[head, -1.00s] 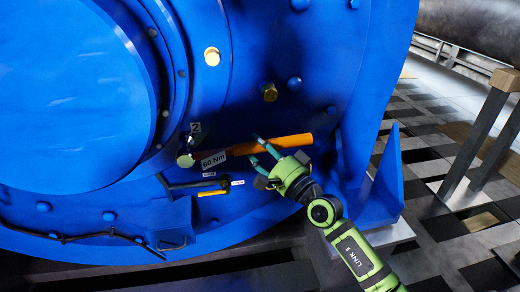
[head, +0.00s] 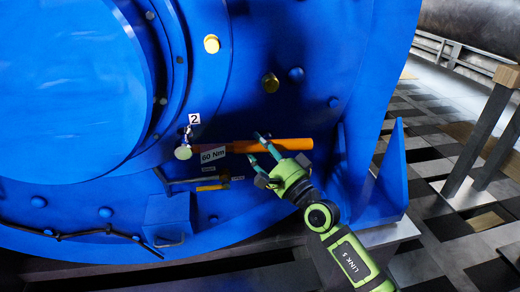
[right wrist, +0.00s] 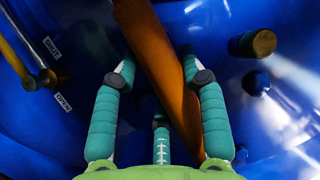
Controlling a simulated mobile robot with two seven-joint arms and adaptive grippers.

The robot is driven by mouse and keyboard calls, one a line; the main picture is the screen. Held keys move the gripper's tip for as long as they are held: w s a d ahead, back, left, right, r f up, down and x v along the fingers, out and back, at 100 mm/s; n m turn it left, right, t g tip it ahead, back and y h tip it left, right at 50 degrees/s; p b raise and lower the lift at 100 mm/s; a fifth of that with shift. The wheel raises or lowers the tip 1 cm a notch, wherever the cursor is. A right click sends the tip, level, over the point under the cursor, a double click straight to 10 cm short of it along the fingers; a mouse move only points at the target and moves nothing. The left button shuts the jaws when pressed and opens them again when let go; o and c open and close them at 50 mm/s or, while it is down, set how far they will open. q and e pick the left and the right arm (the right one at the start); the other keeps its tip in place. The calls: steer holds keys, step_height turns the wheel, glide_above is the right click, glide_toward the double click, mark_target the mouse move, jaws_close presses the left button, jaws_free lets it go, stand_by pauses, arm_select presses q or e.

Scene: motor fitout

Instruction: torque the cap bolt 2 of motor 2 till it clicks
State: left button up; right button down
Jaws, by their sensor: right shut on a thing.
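The torque wrench with an orange handle (head: 290,144) and a white "60 Nm" tag (head: 213,155) lies nearly level across the face of the blue motor (head: 70,90). Its round head (head: 183,152) is just below the label "2" (head: 194,118), and it covers the cap bolt there. My right gripper (head: 263,148) is shut on the orange handle. In the right wrist view the handle (right wrist: 150,45) runs slantwise between the green fingers (right wrist: 160,90). My left gripper is not in view.
A blue triangular rib (head: 393,170) stands to the right of my right gripper. A post (head: 475,145) stands farther right.

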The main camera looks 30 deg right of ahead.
steer(key=shift+r, duration=0.1)
stand_by(0.3)
steer(key=shift+a+f+m+t+h+b, duration=0.2)
steer(key=shift+f+m+t+h+b, duration=0.15)
steer(key=shift+f+m+b, duration=1.05)
steer(key=shift+r+n+b, duration=0.15)
steer(key=shift+n+b, duration=0.15)
steer(key=shift+b, duration=0.1)
steer(key=shift+w+a+f+m+t+h+b, duration=0.1)
steer(key=shift+a+f+m+t+h+b, duration=0.15)
steer(key=shift+f+m+b, duration=0.4)
steer(key=shift+w+a+f+m+t+h+b, duration=0.15)
steer(key=shift+f+m+t+b, duration=0.25)
steer(key=shift+b, duration=0.4)
steer(key=shift+f, duration=0.2)
steer(key=shift+w+a+f+m+t+h+b, duration=0.15)
steer(key=shift+a+f+m+h+b, duration=0.2)
steer(key=shift+f+m+b, duration=0.3)
steer(key=shift+s+a+f+m+t+h+b, duration=0.1)
steer(key=shift+a+f+m+t+h+b, duration=0.1)
steer(key=shift+f+m+h+b, duration=0.45)
steer(key=shift+r, duration=0.4)
